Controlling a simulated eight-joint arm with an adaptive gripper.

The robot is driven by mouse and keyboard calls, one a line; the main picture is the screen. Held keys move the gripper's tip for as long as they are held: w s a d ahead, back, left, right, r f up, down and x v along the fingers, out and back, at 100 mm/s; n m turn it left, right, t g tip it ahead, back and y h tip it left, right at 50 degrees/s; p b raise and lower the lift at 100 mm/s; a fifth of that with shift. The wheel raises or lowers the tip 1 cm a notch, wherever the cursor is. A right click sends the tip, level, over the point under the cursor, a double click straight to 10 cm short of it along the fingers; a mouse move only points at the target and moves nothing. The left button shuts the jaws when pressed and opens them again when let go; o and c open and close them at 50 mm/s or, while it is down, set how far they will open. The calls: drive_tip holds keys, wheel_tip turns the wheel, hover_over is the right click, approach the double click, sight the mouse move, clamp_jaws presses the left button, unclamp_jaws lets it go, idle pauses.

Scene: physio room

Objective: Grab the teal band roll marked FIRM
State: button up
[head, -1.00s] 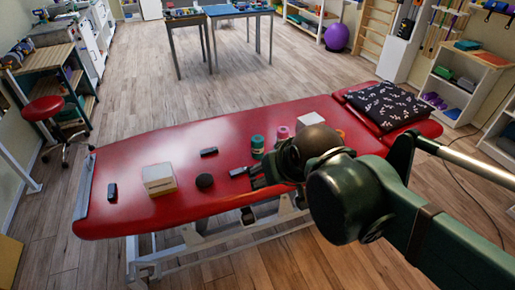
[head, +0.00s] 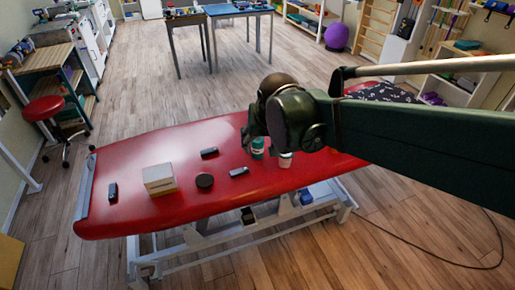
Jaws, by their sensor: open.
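A teal roll (head: 257,149) with a pale label stands upright on the red treatment table (head: 130,210); the print on it is too small to read. My gripper (head: 248,136) is just above and beside the roll, at its left in the picture. Its fingers are small and dark, partly covered by my wrist, and they are open. I cannot tell whether they touch the roll. A small whitish object (head: 285,160) shows just right of the teal roll, partly hidden under my arm.

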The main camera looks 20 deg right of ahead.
drive_tip(key=w+d+f+m, duration=0.2)
drive_tip(key=w+f, duration=0.1)
drive_tip(key=w, duration=0.6)
drive_tip(key=m+g+h+p, duration=0.2)
drive_tip(key=m, duration=0.2)
approach(257, 139)
drive_tip(key=x, duration=0.7)
drive_tip(key=shift+w+d+f, duration=0.1)
drive_tip(key=shift+d, duration=0.05)
drive_tip(key=shift+w+d+f, duration=0.15)
drive_tip(key=shift+w+f, duration=0.15)
drive_tip(key=shift+f, duration=0.3)
drive_tip(key=shift+w+d+f+b, duration=0.2)
drive_tip(key=shift+f+b, duration=0.2)
drive_tip(key=shift+f, duration=0.2)
drive_tip(key=shift+w+d+f, duration=0.15)
drive_tip(key=shift+f, duration=0.45)
